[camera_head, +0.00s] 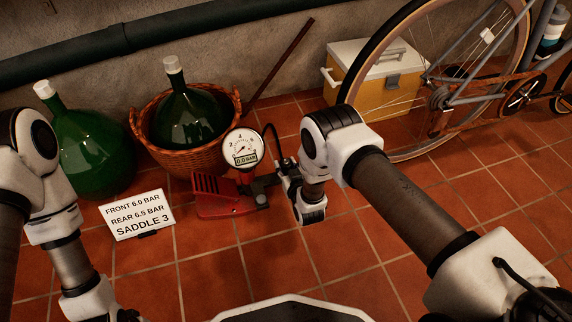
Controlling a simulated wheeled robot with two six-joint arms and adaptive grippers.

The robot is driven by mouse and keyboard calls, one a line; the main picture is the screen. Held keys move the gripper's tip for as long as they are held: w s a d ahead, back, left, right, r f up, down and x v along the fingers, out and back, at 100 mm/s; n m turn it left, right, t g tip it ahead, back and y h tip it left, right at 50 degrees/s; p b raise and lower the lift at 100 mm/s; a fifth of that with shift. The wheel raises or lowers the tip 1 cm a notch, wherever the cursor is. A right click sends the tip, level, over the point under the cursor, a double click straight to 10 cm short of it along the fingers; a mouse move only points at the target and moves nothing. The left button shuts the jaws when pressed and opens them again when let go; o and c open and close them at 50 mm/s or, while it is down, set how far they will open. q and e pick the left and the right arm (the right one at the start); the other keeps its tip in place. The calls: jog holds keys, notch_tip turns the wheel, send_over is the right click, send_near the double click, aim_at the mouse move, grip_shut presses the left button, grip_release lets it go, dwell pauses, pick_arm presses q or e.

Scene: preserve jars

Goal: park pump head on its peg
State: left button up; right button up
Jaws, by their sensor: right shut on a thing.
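The red floor pump (212,196) stands on the tiles at the centre, its round gauge (243,148) facing me and its digital window reading 0.0 bar. A black hose (268,132) arches from behind the gauge to my right gripper (284,176). My right gripper is shut on the pump head at the hose's end, just right of the pump. The head is small, dark and mostly hidden by the fingers. A dark grey part (262,190) sits at the pump's right side; I cannot tell whether it is the peg. My left arm shows at the left edge, its gripper out of view.
A white sign (137,214) with pressures and saddle height stands left of the pump. A green demijohn (88,160) and a wicker basket (200,160) holding another are behind. A yellow cool box (375,85) and bicycle (440,95) stand at right. Front tiles are clear.

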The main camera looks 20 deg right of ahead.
jog(key=shift+f, duration=0.1)
jog(key=o, duration=1.1)
jog(key=shift+s, duration=0.1)
jog(key=v, duration=1.2)
